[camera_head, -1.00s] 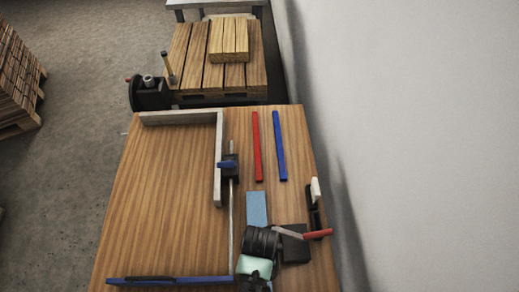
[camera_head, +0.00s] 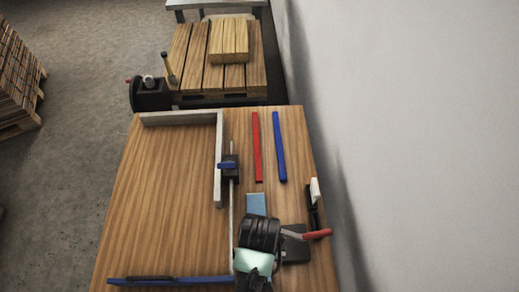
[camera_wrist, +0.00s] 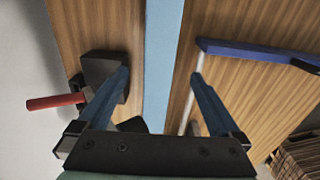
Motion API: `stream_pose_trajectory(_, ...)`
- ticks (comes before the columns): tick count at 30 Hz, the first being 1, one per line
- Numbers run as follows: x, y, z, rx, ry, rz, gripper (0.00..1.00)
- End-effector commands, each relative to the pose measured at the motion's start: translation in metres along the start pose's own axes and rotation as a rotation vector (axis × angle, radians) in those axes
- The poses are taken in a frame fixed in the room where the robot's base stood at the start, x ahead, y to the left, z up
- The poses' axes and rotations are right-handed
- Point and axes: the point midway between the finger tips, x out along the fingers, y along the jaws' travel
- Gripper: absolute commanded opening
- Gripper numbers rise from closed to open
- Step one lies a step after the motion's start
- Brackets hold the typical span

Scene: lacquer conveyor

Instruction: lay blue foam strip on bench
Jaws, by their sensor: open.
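A light blue strip (camera_head: 256,204), likely the foam strip, lies on the wooden bench (camera_head: 165,205). In the head view, my arm's end hides its near part. In the wrist view, the light blue strip (camera_wrist: 160,60) runs from the top edge down between my two fingers. My gripper (camera_wrist: 160,73) is open, with one finger on each side of the strip and no contact visible. I cannot tell how high the fingertips are above the bench. The fingers are hidden in the head view.
A dark block (camera_head: 295,245) and a red handle (camera_head: 318,233) lie to the right. A red strip (camera_head: 257,147) and a dark blue strip (camera_head: 279,147) lie farther back. A metal L-shaped fence (camera_head: 218,165) stands left of a clamp (camera_head: 230,166). The bench's left part is clear.

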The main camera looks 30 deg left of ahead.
Motion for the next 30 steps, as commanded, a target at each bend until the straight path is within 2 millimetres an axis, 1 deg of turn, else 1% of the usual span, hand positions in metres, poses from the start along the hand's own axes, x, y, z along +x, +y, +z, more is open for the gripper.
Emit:
stream_pose_trajectory(1, -0.012, 0.000, -0.001, 0.000, 0.005, 0.002, 1.00)
stream_pose_trajectory(3, -0.026, 0.001, -0.001, 0.000, 0.004, 0.001, 1.00)
stream_pose_trajectory(6, -0.043, 0.001, -0.001, 0.000, 0.004, 0.002, 1.00)
stream_pose_trajectory(9, -0.054, 0.000, -0.001, 0.000, 0.002, 0.001, 1.00)
stream_pose_trajectory(13, -0.062, 0.000, 0.000, 0.000, 0.000, 0.000, 1.00)
stream_pose_trajectory(20, -0.063, 0.000, 0.000, 0.000, 0.000, 0.000, 1.00)
stream_pose_trajectory(22, -0.067, 0.004, -0.007, 0.007, 0.026, 0.008, 1.00)
stream_pose_trajectory(23, -0.071, 0.007, -0.013, 0.013, 0.052, 0.015, 1.00)
stream_pose_trajectory(26, -0.099, 0.028, -0.051, 0.056, 0.213, 0.063, 1.00)
stream_pose_trajectory(27, -0.119, 0.040, -0.073, 0.079, 0.309, 0.092, 1.00)
stream_pose_trajectory(29, -0.158, 0.062, -0.106, 0.122, 0.479, 0.143, 1.00)
stream_pose_trajectory(30, -0.190, 0.078, -0.127, 0.149, 0.601, 0.180, 1.00)
